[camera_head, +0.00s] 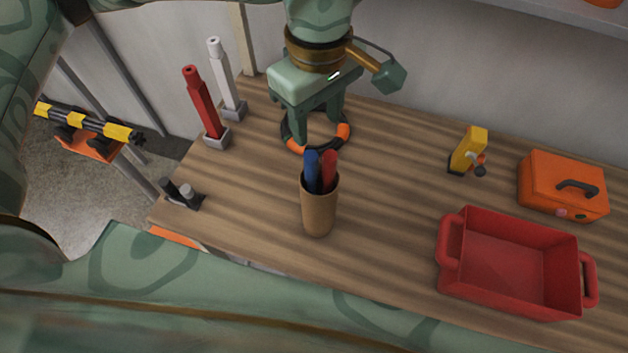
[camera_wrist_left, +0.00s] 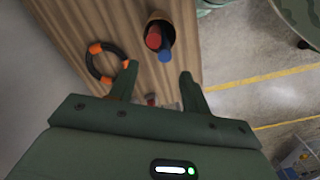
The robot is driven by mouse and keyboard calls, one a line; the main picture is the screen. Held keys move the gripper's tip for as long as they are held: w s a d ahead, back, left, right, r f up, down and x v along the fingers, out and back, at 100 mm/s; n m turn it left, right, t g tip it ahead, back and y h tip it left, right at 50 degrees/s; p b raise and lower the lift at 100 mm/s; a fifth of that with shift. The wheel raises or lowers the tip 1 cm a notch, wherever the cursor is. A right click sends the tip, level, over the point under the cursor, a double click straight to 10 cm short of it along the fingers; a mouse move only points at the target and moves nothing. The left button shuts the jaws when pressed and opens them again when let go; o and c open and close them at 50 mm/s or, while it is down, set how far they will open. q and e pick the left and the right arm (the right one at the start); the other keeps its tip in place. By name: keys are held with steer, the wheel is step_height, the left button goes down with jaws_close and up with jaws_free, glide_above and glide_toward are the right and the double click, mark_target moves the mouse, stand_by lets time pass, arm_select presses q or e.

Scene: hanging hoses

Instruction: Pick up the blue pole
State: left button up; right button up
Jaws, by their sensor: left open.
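The blue pole (camera_head: 311,170) stands in a brown cup (camera_head: 319,212) beside a red pole (camera_head: 328,172). Only their upper parts show above the rim. My left gripper (camera_head: 312,125) is open and empty above the table, behind the cup, with its fingers pointing down. In the left wrist view, the blue pole's end (camera_wrist_left: 165,56) and the red pole's end (camera_wrist_left: 153,37) lie just beyond and between the open fingertips (camera_wrist_left: 158,70), apart from them. My right gripper is not in view.
A black and orange ring (camera_head: 338,141) lies under the left gripper. A red post (camera_head: 204,108) and a white post (camera_head: 224,80) stand at the left. A red tray (camera_head: 507,304), an orange toolbox (camera_head: 562,190) and a yellow tool (camera_head: 467,152) are at the right.

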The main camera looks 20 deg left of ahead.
mark_target(311, 169)
arm_select(q)
step_height(311, 169, down, 8)
steer(key=shift+r, duration=0.2)
steer(key=f, duration=0.3)
steer(key=a+f, duration=0.1)
steer(key=shift+s+f, duration=0.3)
steer(key=shift+s, duration=0.05)
steer(key=shift+d+f, duration=0.1)
steer(key=shift+f, duration=0.25)
jaws_close()
